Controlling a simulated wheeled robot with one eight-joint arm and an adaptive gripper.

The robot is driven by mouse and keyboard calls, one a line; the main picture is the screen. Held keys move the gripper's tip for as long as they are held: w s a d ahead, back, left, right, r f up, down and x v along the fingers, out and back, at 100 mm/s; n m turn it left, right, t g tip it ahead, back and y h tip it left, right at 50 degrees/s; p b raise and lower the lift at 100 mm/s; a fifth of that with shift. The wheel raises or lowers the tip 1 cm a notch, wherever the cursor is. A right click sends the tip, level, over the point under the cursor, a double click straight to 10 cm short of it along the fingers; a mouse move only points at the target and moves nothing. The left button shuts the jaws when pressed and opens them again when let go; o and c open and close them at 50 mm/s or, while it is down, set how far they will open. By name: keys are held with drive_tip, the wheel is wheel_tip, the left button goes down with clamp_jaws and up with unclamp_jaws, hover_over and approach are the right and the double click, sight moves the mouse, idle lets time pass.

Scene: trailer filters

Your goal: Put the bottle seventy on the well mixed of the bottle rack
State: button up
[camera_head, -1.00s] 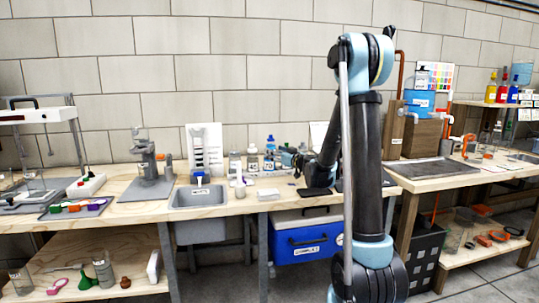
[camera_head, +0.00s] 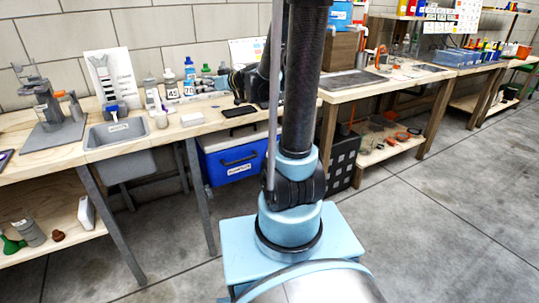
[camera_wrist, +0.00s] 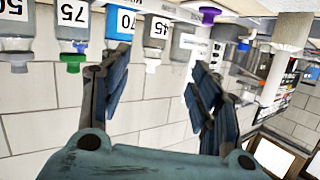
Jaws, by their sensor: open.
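The bottle seventy (camera_head: 189,77) stands upright on the wooden bench in the head view, with a blue cap and a white label reading 70. In the wrist view, where the picture is upside down, its label (camera_wrist: 125,20) shows at the top, its lower part cut off by the frame edge. My gripper (camera_wrist: 155,88) is open and empty. Its left finger lies near the cap end of the bottle in the picture, and no contact is visible. In the head view my gripper is dark, small and partly hidden behind my arm. I cannot identify the bottle rack's well mixed place.
A bottle labelled 45 (camera_head: 172,84) stands close beside it, and a 75 bottle (camera_wrist: 72,25) is also near. A grey sink (camera_head: 117,132) and a dark phone-like slab (camera_head: 240,110) are on the bench. A blue rack-like object (camera_head: 450,57) stands on the far right bench.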

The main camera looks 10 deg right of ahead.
drive_tip(key=s+d+f+m+g+h, duration=0.2)
drive_tip(key=s+d+f, duration=0.3)
drive_tip(key=s, duration=0.6)
drive_tip(key=s+d+f+m+g+h, duration=0.3)
drive_tip(key=s+d+f+h, duration=0.2)
drive_tip(key=s+d, duration=0.3)
drive_tip(key=s+d+f+m+g+h, duration=0.3)
drive_tip(key=s+d+f, duration=0.2)
drive_tip(key=s, duration=1)
drive_tip(key=shift+d+f+h, duration=0.3)
drive_tip(key=shift+d+h, duration=0.1)
drive_tip(key=shift+d, duration=0.35)
drive_tip(key=shift+w+f, duration=0.2)
drive_tip(key=shift+w, duration=0.3)
